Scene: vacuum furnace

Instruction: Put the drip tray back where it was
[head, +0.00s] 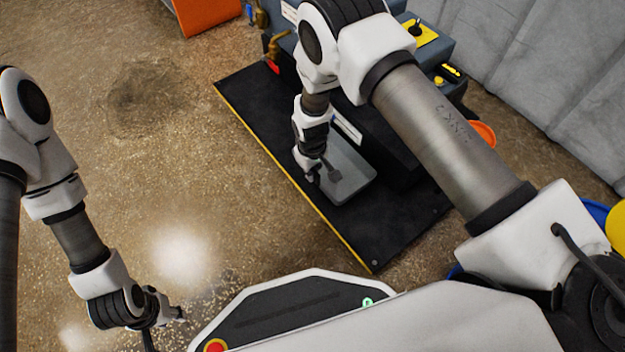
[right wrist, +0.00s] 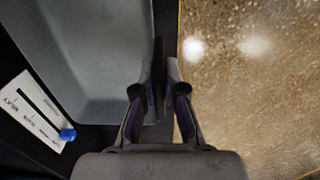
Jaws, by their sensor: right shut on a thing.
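The drip tray (head: 349,184) is a shallow grey rectangular tray on the black mat, beside the dark machine base in the head view. In the right wrist view the tray (right wrist: 95,60) fills the upper left, with its rim running up to the fingers. My right gripper (head: 312,175) is at the tray's left edge, and in the right wrist view its fingers (right wrist: 159,85) are shut on the tray's rim. My left gripper (head: 177,314) hangs over the bare floor at the lower left, far from the tray; its fingers are too small to judge.
The black mat (head: 400,225) has a yellow edge. The machine (head: 283,47) carries a red-handled valve. An orange object (head: 207,14) is at the top. A dark stain (head: 155,98) marks the open floor at left.

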